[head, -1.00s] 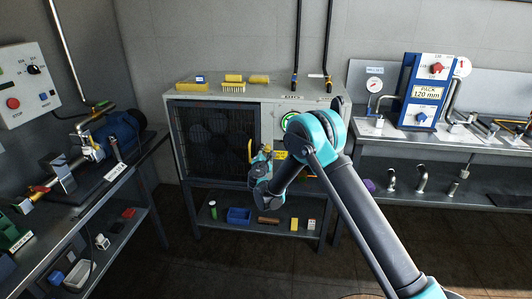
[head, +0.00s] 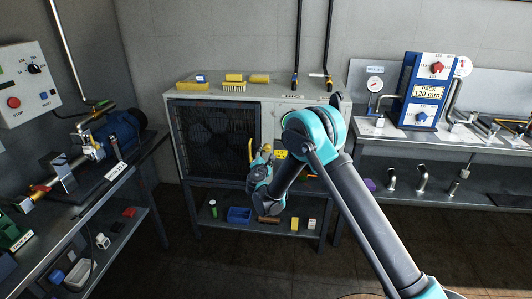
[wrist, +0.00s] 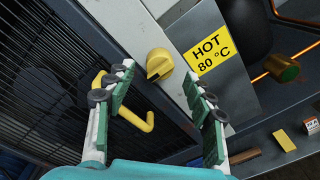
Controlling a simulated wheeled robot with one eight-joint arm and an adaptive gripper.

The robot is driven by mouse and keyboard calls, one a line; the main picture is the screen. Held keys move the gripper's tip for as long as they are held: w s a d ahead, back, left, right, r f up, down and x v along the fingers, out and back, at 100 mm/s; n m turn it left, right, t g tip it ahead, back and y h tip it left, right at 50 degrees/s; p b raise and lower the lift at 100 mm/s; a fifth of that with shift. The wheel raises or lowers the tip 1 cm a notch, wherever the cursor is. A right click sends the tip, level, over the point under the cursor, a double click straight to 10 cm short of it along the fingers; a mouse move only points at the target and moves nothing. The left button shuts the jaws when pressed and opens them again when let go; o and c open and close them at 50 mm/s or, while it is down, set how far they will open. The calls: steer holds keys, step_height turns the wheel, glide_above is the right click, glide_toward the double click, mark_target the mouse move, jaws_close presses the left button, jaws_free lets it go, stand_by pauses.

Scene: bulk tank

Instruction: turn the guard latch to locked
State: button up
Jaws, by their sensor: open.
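The guard latch (wrist: 158,65) is a round yellow knob with a dark slot line, on the metal strip beside the guard grille. It shows in the wrist view just beyond my fingertips. My gripper (wrist: 161,82) is open, with one green-padded finger on each side of the line to the knob. The fingers do not appear closed on it; whether they touch it I cannot tell. A bent yellow handle (wrist: 147,124) on the grille lies between the fingers, nearer the palm.
The dark guard grille (wrist: 45,75) fills the left of the wrist view. A yellow "HOT 80 °C" label (wrist: 209,50) is right of the knob. The cabinet (head: 262,108) has brushes on top and a lower shelf (head: 210,227) with small items. Benches flank it.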

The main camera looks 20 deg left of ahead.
steer(key=v, duration=0.8)
steer(key=shift+s+d, duration=0.15)
steer(key=shift+s, duration=0.2)
steer(key=w+d+r+m+g+h, duration=0.25)
steer(key=d+m, duration=0.25)
steer(key=d, duration=0.8)
steer(key=w+d+r+m+g+h, duration=0.1)
steer(key=w+d+r+m+h, duration=0.3)
steer(key=d, duration=1)
steer(key=s+d+m+g, duration=0.1)
steer(key=s+d+m, duration=0.2)
steer(key=d, duration=0.3)
steer(key=s+d+m+g, duration=0.2)
steer(key=s+d+m, duration=0.1)
steer(key=d, duration=0.4)
steer(key=s+d+m+g, duration=0.3)
steer(key=s+d+m, duration=0.3)
steer(key=s+d, duration=0.55)
steer(key=s+d+f+m+g+y, duration=0.1)
steer(key=s+d+f+m, duration=0.1)
steer(key=s, duration=0.6)
steer(key=s+d+f+m+g+y, duration=0.1)
steer(key=s+d+f+m+g, duration=0.1)
steer(key=s+m, duration=0.3)
steer(key=s, duration=0.4)
steer(key=shift+d+f+m+y, duration=0.2)
steer(key=shift+d+m+y, duration=0.1)
steer(key=shift+d+y, duration=0.05)
